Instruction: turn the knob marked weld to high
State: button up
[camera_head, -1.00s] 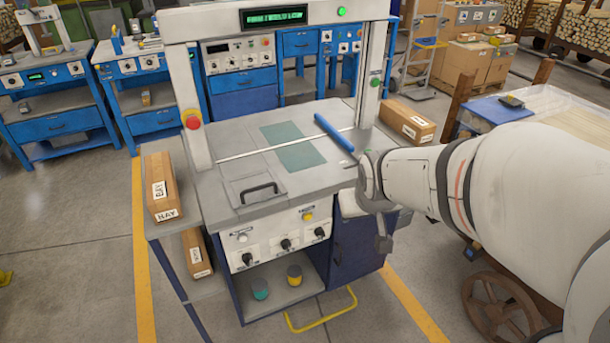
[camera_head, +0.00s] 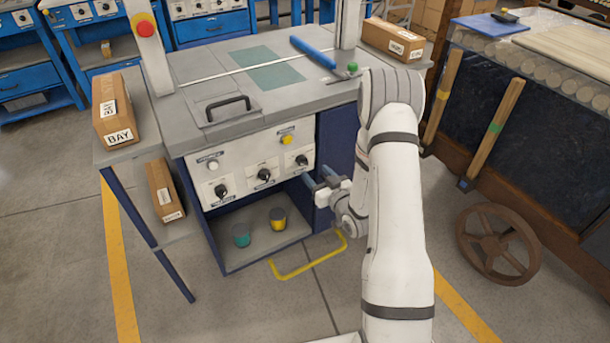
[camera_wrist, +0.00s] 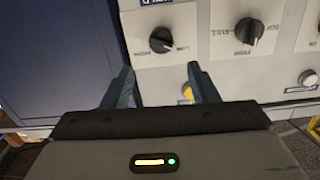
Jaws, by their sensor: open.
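The control panel (camera_head: 240,172) on the bench front carries a row of three black knobs. The right-hand knob (camera_head: 302,160) is nearest the blue cabinet door. In the wrist view, which is upside down, this knob (camera_wrist: 161,40) lies ahead of and between my fingers, apart from them. Its label plate, cut off by the frame edge, seems to read weld.
The middle knob (camera_head: 264,175) and left knob (camera_head: 221,190) sit alongside. A yellow button (camera_head: 287,140) and white button (camera_head: 212,165) are above. The blue door (camera_head: 337,150) is close on the right. Below are a shelf with two cups and a yellow rail (camera_head: 305,268).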

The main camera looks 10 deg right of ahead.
aim_at(304, 165)
jog(key=f+x, duration=0.1)
jog(key=x, duration=0.6)
jog(key=shift+a+t+b, duration=0.15)
jog(key=shift+t+b, duration=0.25)
jog(key=shift+b, duration=0.05)
jog(key=shift+c, duration=0.3)
jog(key=shift+f, duration=0.1)
jog(key=c, duration=0.9)
jog(key=shift+a, duration=0.2)
jog(key=shift+d, duration=0.1)
